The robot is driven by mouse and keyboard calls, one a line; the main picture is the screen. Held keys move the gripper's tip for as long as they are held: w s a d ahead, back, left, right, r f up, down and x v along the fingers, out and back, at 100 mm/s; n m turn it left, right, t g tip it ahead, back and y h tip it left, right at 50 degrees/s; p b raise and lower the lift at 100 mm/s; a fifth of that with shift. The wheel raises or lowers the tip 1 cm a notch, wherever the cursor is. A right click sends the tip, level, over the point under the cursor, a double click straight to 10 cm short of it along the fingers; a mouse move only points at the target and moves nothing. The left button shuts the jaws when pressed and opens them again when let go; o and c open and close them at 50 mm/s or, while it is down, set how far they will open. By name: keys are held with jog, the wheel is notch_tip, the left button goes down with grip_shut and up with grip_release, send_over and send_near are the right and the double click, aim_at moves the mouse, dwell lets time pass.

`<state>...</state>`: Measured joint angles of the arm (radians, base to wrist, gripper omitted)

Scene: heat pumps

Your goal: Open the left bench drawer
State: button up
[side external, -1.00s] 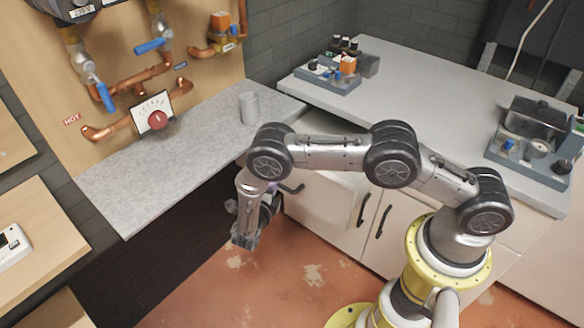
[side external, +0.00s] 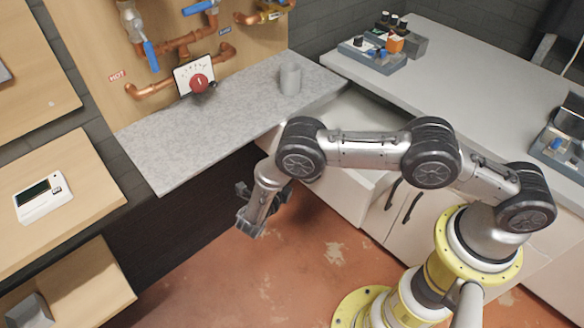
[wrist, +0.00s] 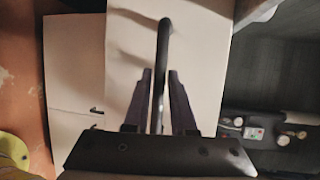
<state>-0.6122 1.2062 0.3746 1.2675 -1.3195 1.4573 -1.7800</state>
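The left drawer front is a pale panel (wrist: 200,50) with a dark bar handle (wrist: 163,40) standing off it in the wrist view. My gripper (wrist: 160,75) has one finger on each side of the handle. The fingers sit close to the bar and look shut on it; the exact contact is hard to see. In the side external view my gripper (side external: 250,222) hangs low, left of the bench fronts. The drawer's pale interior (side external: 352,118) appears below the worktop, so the drawer looks pulled out. My arm partly hides it.
A grey bench top (side external: 455,75) carries a small tray of parts (side external: 375,55). A stone-look counter (side external: 190,150) holds a grey cup (side external: 290,78), with copper pipes and a red-knobbed dial (side external: 197,82) behind. Reddish floor (side external: 290,270) is clear in front of the drawer.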

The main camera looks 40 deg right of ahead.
jog(key=shift+o, duration=1.4)
jog(key=shift+s, duration=0.1)
jog(key=v, duration=1.3)
jog(key=shift+a, duration=0.35)
jog(key=shift+s+r, duration=0.1)
